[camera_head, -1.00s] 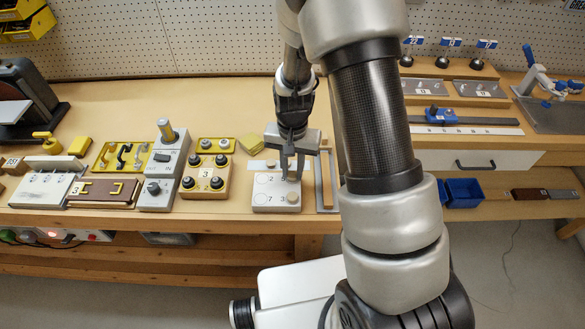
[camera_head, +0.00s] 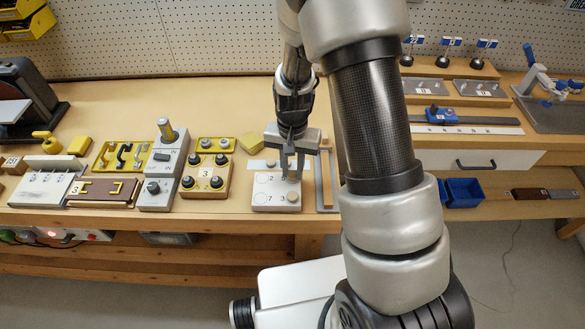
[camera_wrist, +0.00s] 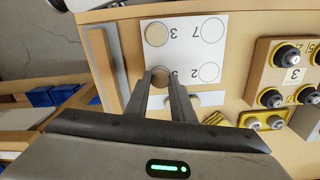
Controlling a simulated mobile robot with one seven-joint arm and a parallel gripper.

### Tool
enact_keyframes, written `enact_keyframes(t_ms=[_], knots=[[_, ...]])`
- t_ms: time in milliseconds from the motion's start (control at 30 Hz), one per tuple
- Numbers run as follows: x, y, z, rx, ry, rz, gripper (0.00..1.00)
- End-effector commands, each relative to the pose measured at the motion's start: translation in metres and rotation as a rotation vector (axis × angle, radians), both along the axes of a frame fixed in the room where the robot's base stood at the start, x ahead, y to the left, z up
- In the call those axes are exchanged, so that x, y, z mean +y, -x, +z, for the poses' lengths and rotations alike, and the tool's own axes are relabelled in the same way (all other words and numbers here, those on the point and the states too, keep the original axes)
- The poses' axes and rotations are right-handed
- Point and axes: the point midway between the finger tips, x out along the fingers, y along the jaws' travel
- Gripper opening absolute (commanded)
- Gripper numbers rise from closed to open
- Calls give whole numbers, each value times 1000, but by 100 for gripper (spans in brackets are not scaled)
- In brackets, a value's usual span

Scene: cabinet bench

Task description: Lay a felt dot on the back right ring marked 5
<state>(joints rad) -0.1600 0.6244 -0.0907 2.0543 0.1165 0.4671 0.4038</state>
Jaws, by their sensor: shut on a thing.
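The white board (camera_head: 263,206) with rings and numbers lies near the front of the bench. My gripper (camera_head: 291,178) points down over its back right ring and hides that ring in the head view. In the wrist view my gripper (camera_wrist: 170,80) is shut on a tan felt dot (camera_wrist: 159,75) at the ring beside the 5. I cannot tell whether the dot touches the board. Another felt dot (camera_head: 293,197) lies on the front right ring by the 3, also seen in the wrist view (camera_wrist: 157,34). The rings by 2 (camera_wrist: 210,72) and 7 (camera_wrist: 211,30) are empty.
A white strip (camera_head: 256,165) with a round piece (camera_head: 270,164) lies behind the board. A wooden block with dark knobs (camera_head: 205,180) stands to the left, with a yellow pad (camera_head: 250,143) behind. A wooden bar (camera_head: 326,178) runs close on the right.

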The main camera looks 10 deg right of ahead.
Motion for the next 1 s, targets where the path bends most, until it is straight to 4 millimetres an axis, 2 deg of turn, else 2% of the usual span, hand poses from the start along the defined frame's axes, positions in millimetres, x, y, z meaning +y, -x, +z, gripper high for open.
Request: enact_keyframes(t_ms=[600,633,733,933,967,1000], knots=[[0,0,-5,0,0,0,7],[0,0,-5,0,0,0,25],[0,0,-5,0,0,0,42],[0,0,-5,0,0,0,44],[0,0,-5,0,0,0,45],[0,0,-5,0,0,0,52]])
